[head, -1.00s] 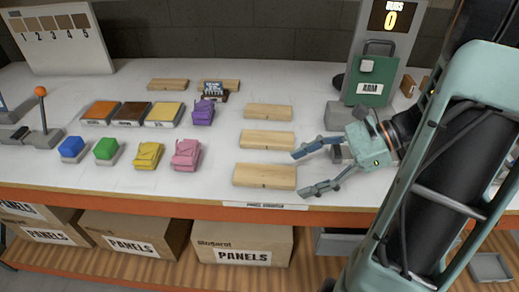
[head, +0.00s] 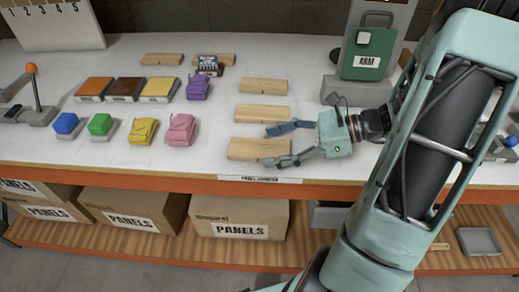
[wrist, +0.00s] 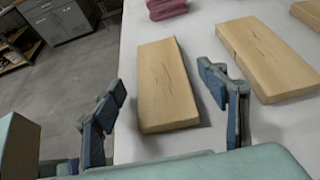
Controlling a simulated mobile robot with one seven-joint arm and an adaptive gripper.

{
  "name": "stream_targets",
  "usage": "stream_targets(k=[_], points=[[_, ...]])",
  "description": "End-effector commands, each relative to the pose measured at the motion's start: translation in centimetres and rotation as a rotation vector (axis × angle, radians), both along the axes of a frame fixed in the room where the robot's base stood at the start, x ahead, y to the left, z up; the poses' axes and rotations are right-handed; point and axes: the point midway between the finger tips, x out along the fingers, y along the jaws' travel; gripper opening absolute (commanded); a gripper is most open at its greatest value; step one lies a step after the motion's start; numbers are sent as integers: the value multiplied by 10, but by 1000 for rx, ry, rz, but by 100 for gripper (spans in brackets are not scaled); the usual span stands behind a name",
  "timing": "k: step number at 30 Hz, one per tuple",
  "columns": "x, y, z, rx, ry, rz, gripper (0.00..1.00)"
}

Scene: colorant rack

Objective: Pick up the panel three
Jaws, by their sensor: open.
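Three light wooden panels lie in a column on the white counter: a front one (head: 255,149), a middle one (head: 262,113) and a back one (head: 263,86). I cannot read which is panel three. My gripper (head: 270,145) is open at the right end of the front panel, its fingers on either side of that end in the picture. In the wrist view the front panel (wrist: 165,85) lies between my open fingers (wrist: 170,92), with gaps on both sides. The middle panel (wrist: 265,58) lies beyond the right finger. Nothing is held.
Two more wooden panels (head: 162,59) lie at the back. Pink (head: 180,129) and yellow (head: 143,131) blocks, a purple block (head: 198,88) and other colored pieces stand to the left. A green ARM box (head: 368,54) stands at the back right. The counter's orange front edge (head: 200,184) is close.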

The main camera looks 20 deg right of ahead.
Motion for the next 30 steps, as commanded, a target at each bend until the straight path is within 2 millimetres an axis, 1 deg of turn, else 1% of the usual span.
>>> stream_targets(k=[1,5,13,25,26,30], points=[[2,8,-4,1,1,3,67],[7,18,-8,1,0,0,67],[8,20,-9,0,0,0,66],[8,20,-9,0,0,-1,22],[8,20,-9,0,-1,-1,21],[8,20,-9,0,-1,-1,20]])
